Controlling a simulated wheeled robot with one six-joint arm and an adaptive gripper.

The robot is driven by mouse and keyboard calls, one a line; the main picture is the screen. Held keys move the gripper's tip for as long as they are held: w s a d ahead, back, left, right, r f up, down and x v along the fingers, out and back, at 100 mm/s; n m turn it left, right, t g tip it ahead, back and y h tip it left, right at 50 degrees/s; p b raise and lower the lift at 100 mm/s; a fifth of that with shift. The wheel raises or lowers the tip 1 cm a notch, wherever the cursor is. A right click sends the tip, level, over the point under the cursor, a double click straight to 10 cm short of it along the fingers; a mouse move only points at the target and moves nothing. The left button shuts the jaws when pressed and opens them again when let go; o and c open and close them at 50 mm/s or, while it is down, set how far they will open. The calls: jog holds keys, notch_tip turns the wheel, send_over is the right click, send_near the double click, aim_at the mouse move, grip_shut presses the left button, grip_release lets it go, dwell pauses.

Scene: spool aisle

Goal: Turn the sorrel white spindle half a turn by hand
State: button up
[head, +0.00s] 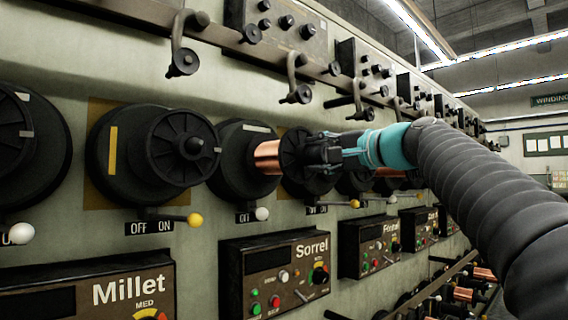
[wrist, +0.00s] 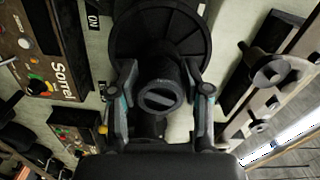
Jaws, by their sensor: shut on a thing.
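The Sorrel white spindle (head: 238,165) is a black round drum on the wall with a white strip on its upper rim. A copper-wound spool (head: 267,157) with a black ribbed end flange sits on it. My gripper (head: 318,152) is at the outer end of this spool. In the wrist view, my gripper (wrist: 160,98) has one finger on each side of the black slotted hub (wrist: 157,97) and is shut on it. The ribbed flange (wrist: 165,30) shows behind the hub. My gripper partly hides the flange in the head view.
A white-ball lever (head: 262,213) sits under the spindle, above the Sorrel panel (head: 275,275). A yellow-marked spindle (head: 150,155) stands close on the left, above the Millet panel (head: 90,295). Crank handles (head: 297,93) stick out from a rail above. More spindles follow on the right.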

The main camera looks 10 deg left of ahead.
jog(key=n+b, duration=0.3)
jog(key=n, duration=0.4)
jog(key=shift+f, duration=0.1)
jog(key=n+b, duration=0.2)
jog(key=n, duration=0.3)
jog(key=shift+r+n, duration=0.2)
jog(key=shift+n, duration=0.7)
jog(key=o, duration=1.2)
jog(key=shift+o, duration=0.2)
jog(key=shift+d+f, duration=0.1)
jog(key=v, duration=1.2)
